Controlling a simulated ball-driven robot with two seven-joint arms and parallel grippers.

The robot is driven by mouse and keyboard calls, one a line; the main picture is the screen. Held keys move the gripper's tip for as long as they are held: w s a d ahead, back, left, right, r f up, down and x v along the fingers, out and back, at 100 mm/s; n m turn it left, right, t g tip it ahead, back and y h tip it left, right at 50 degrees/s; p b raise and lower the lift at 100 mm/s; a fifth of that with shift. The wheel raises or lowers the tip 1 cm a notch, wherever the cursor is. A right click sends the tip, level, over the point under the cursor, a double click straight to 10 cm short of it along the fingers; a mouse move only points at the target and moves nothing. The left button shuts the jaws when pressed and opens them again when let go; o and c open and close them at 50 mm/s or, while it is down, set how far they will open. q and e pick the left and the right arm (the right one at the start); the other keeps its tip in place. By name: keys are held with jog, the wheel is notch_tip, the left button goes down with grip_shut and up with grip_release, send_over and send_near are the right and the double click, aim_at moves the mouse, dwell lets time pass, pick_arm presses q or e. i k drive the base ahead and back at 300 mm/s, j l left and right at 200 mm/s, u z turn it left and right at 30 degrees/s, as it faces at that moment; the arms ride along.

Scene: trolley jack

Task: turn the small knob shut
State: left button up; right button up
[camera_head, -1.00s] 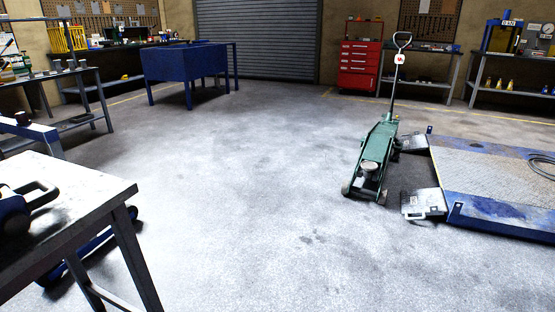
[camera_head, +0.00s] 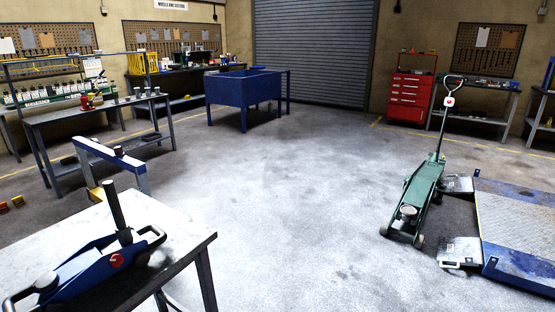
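A green trolley jack (camera_head: 424,186) stands on the floor at the right, its long handle upright with a loop grip (camera_head: 453,82) at the top. A white tag with a red mark (camera_head: 449,101) sits just below the grip. A smaller blue jack (camera_head: 90,270) with a dark upright post lies on the near table at the lower left. Neither of my grippers is in view.
The near table (camera_head: 190,232) fills the lower left. Beyond it are a blue frame (camera_head: 110,157), a workbench (camera_head: 95,112) and a blue tub on legs (camera_head: 240,90). A blue-edged platform (camera_head: 515,225) lies right of the green jack. The middle floor is clear.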

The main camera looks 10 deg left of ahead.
aim_at(116, 260)
jog(key=u, duration=1.3)
